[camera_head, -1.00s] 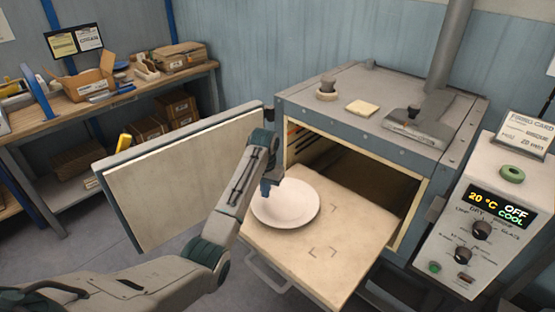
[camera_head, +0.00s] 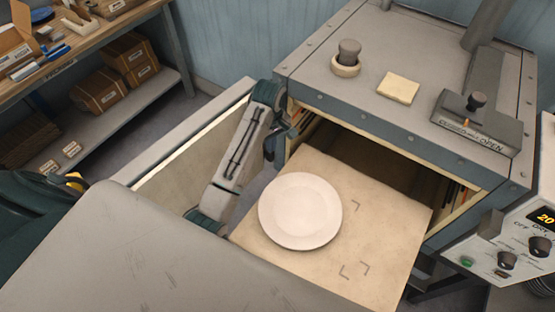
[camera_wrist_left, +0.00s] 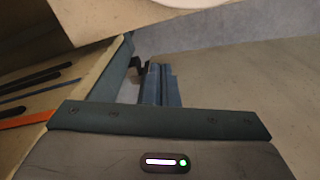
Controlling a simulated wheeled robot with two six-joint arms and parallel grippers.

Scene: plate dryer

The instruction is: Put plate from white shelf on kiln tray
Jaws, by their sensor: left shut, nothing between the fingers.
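The round white plate (camera_head: 300,211) lies flat on the pale kiln tray (camera_head: 385,285), which sticks out of the open kiln (camera_head: 400,135). The plate covers the tray's left part, beside dark corner marks. My left gripper (camera_head: 272,150) is beyond the plate's upper left edge, by the kiln opening, apart from the plate. Its blue-grey fingers (camera_wrist_left: 158,84) are shut with nothing between them in the left wrist view. There the tray's edge (camera_wrist_left: 105,22) crosses the top, with a sliver of the plate above. My right gripper is not in view.
The open kiln door (camera_head: 185,165) stands left, close behind my left arm. A jar (camera_head: 347,58) and a yellow pad (camera_head: 398,88) sit on the kiln. The control box (camera_head: 505,245) is at right. A workbench with cardboard boxes (camera_head: 100,88) stands at the far left.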

